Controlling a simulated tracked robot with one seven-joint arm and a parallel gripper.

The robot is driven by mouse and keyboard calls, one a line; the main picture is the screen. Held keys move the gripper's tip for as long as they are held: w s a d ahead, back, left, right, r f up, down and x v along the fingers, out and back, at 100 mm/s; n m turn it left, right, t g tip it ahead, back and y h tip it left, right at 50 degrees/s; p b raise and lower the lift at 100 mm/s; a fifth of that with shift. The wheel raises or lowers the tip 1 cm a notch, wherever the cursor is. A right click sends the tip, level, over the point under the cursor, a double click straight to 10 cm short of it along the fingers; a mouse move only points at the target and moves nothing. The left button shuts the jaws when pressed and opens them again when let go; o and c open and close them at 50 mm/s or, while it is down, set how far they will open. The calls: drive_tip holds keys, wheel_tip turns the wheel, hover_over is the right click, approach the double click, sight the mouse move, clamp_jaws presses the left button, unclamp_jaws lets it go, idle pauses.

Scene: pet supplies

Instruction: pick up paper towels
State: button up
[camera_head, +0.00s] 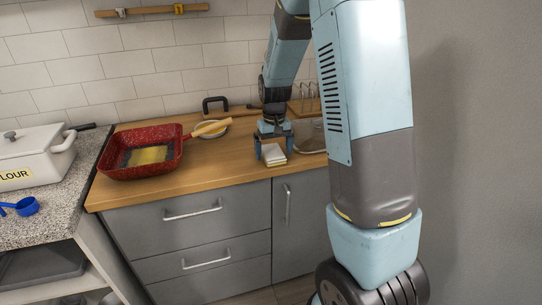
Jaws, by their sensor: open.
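A small stack of folded white paper towels (273,156) lies on the wooden countertop (228,174), near its front edge. My gripper (273,147) points down from above, with its jaws open. One finger is at the left of the stack and the other is to its right, behind or beside it. Whether the fingers touch the towels cannot be told from this view. My arm comes down from the upper right and covers part of the counter.
A red speckled pan (114,170) stands left of the towels, with its wooden handle (212,128) reaching over a small plate (209,133). A toaster-like metal item (310,135) stands close on the right. A white flour pot (30,155) and blue scoop (26,206) are far left.

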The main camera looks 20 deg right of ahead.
drive_tip(key=shift+f, duration=0.15)
drive_tip(key=c, duration=1.2)
drive_tip(key=shift+r, duration=0.35)
wheel_tip(320, 180, up, 2)
drive_tip(key=shift+r, duration=0.15)
drive_tip(key=s+r, duration=1)
drive_tip(key=s, duration=0.4)
